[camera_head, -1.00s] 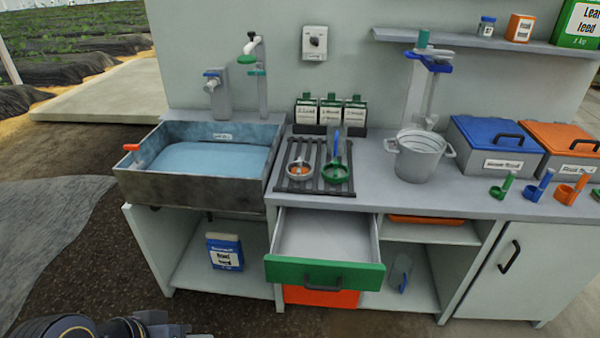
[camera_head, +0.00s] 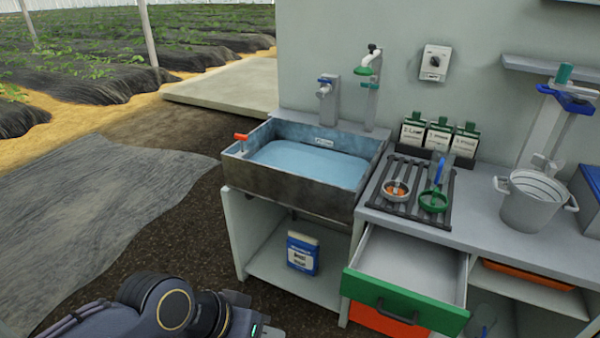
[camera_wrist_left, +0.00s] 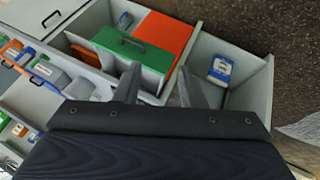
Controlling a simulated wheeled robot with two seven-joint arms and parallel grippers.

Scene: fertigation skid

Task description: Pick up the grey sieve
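A small round sieve with a pale grey rim (camera_head: 396,190) and something orange inside lies on the dark slatted rack (camera_head: 410,217) right of the sink in the head view. A green sieve (camera_head: 434,201) with a blue handle lies just right of it. My left arm shows at the bottom of the head view, but its gripper is out of that picture. In the left wrist view my left gripper (camera_wrist_left: 164,90) has its two fingers wide apart with nothing between them. It is away from the rack, and I cannot make out the grey sieve there. My right gripper is not in view.
The green-fronted drawer (camera_head: 405,302) stands open below the rack. A water-filled sink (camera_head: 290,190) is left of it. A grey bucket (camera_head: 535,203) stands to the right. Several labelled packs (camera_head: 438,138) stand behind the rack. A blue-and-white carton (camera_head: 303,253) sits under the sink.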

